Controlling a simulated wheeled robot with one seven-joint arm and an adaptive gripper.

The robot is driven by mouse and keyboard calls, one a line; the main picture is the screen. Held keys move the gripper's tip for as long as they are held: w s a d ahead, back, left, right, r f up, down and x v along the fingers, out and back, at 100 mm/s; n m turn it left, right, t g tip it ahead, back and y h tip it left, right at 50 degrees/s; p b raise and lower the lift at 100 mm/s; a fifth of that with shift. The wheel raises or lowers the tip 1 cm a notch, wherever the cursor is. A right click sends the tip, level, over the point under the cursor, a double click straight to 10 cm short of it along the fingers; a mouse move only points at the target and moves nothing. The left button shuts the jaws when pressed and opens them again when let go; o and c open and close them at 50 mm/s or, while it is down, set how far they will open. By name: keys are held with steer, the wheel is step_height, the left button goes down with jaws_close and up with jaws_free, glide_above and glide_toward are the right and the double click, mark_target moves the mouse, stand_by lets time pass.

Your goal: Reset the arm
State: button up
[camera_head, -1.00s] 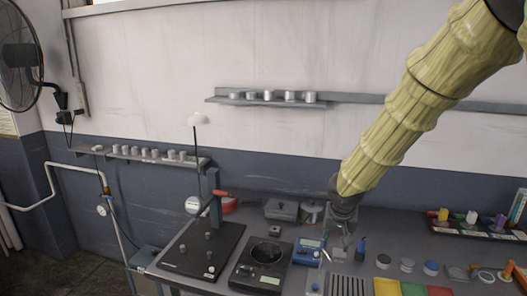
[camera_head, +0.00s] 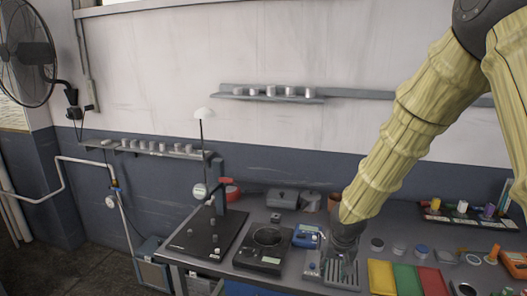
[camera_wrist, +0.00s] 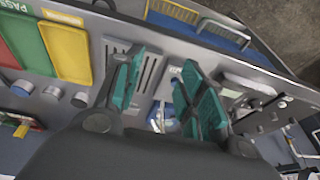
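My arm (camera_head: 410,120), in a yellow ribbed sleeve, reaches down from the upper right in the head view. My gripper (camera_head: 338,268) is low over the bench (camera_head: 215,279) near a grey slotted block (camera_head: 344,274), partly hiding it. In the wrist view, my gripper (camera_wrist: 162,85) has its two teal-padded fingers spread apart. No object shows held between them. The slotted block (camera_wrist: 148,72) and a blue item lie beneath, seen between and beside the fingers. I cannot tell from the head view how far above the bench the fingertips are.
A black scale (camera_head: 262,252) and a black gauge stand (camera_head: 206,240) stand left of my gripper. A blue meter (camera_head: 305,237) is close beside it. Yellow (camera_head: 381,277), green (camera_head: 406,279) and red (camera_head: 432,281) trays lie to the right. Wall shelves hold small cylinders.

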steer(key=s+a+f+n+g+y+b, duration=0.1)
steer(key=s+f, duration=0.8)
steer(key=f, duration=0.3)
steer(key=s+a+f+g+y, duration=0.1)
steer(key=s+a+f, duration=0.1)
steer(key=s+f, duration=0.75)
steer(key=s+d+f+b, duration=0.1)
steer(key=s+d+f, duration=0.1)
steer(key=s+f, duration=0.5)
steer(key=s+d+f+n+g+h, duration=0.1)
steer(key=s+d+f, duration=0.2)
steer(key=s+f, duration=0.4)
steer(key=s, duration=0.7)
steer(key=shift+h+b, duration=0.3)
steer(key=shift+b, duration=0.05)
